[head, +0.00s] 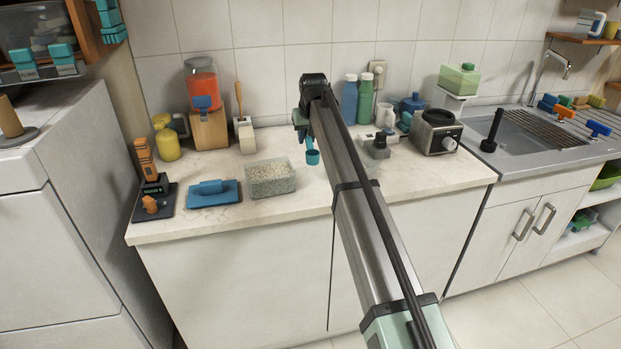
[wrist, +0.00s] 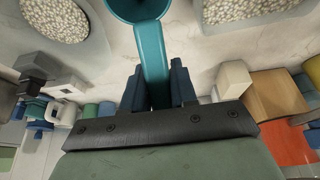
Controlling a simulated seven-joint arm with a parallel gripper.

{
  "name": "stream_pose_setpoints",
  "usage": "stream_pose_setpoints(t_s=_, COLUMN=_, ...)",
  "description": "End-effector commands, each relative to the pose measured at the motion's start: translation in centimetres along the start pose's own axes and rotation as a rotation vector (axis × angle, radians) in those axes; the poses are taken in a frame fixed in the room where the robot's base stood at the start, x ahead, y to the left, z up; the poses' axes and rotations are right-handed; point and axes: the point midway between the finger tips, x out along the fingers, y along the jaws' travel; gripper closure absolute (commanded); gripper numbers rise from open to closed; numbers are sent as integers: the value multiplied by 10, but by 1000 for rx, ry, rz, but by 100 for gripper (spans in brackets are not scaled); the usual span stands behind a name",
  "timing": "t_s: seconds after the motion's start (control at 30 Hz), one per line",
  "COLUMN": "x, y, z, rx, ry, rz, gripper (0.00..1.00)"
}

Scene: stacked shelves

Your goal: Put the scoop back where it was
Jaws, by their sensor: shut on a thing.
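My gripper (head: 301,134) is shut on the handle of a teal scoop (head: 312,157) above the counter, near the back wall. In the wrist view the scoop handle (wrist: 152,62) runs between the two dark blue fingers (wrist: 159,85), and its round bowl is cut off by the top edge. A clear container of pale grains (head: 270,178) stands on the counter in front and to the left of the scoop; it seems to be the one at upper right in the wrist view (wrist: 250,12). The scoop's earlier place cannot be told.
A second grain-filled container (wrist: 65,18) shows in the wrist view; my arm hides it in the head view. A blue tool on a board (head: 213,192), a wooden block (head: 208,128), a red-filled jar (head: 202,82) and blue and green bottles (head: 357,100) stand around.

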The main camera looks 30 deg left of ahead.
Motion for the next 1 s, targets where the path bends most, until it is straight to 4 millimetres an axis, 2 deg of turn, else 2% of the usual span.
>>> stream_pose_setpoints(t_s=0.3, x=43, y=0, z=20, rx=-2, ry=-2, rz=-1, gripper=100)
stream_pose_setpoints(t_s=0.57, x=62, y=0, z=27, rx=-2, ry=0, rz=-1, gripper=100)
stream_pose_setpoints(t_s=0.73, x=82, y=0, z=35, rx=-2, ry=-1, rz=-1, gripper=100)
stream_pose_setpoints(t_s=1.0, x=87, y=0, z=37, rx=-2, ry=1, rz=-1, gripper=100)
